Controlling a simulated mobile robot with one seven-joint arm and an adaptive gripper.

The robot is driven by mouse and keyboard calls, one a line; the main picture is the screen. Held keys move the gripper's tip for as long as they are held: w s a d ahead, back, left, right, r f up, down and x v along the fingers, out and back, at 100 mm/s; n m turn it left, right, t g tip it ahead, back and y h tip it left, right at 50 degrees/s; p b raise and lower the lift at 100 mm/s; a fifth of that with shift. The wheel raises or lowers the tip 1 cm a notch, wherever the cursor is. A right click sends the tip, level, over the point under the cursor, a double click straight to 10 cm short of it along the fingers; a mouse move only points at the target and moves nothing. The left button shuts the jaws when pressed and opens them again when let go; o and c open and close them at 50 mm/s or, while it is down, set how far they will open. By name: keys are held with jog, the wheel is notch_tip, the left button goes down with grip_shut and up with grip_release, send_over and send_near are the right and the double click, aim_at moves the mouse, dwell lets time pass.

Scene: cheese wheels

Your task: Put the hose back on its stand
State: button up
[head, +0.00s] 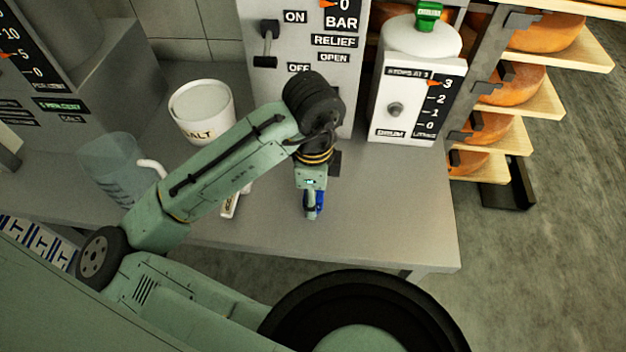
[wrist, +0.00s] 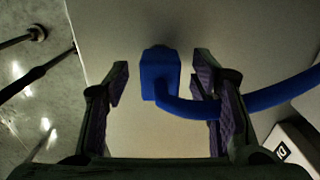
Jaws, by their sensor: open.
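In the wrist view a blue hose (wrist: 276,95) runs in from the right edge, passes by the right finger and ends at a blue block (wrist: 158,72). My gripper (wrist: 162,68) is open, with one finger on each side of the block and clear gaps between. In the head view my gripper (head: 312,208) points down over the bench's front part, and a bit of the blue hose (head: 320,199) shows beside it. Most of the hose is hidden there by my arm. I cannot make out which thing is its stand.
The grey bench (head: 400,215) is clear right of my gripper. A salt tub (head: 202,108), a clear jug (head: 112,165) and a partly hidden white item (head: 229,206) are on the left. A drum unit (head: 415,95) and a control panel (head: 300,50) stand behind. Cheese shelves (head: 540,105) are right.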

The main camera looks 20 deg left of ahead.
notch_tip(320, 180, up, 12)
jog(key=shift+f, duration=0.25)
dwell(0.6)
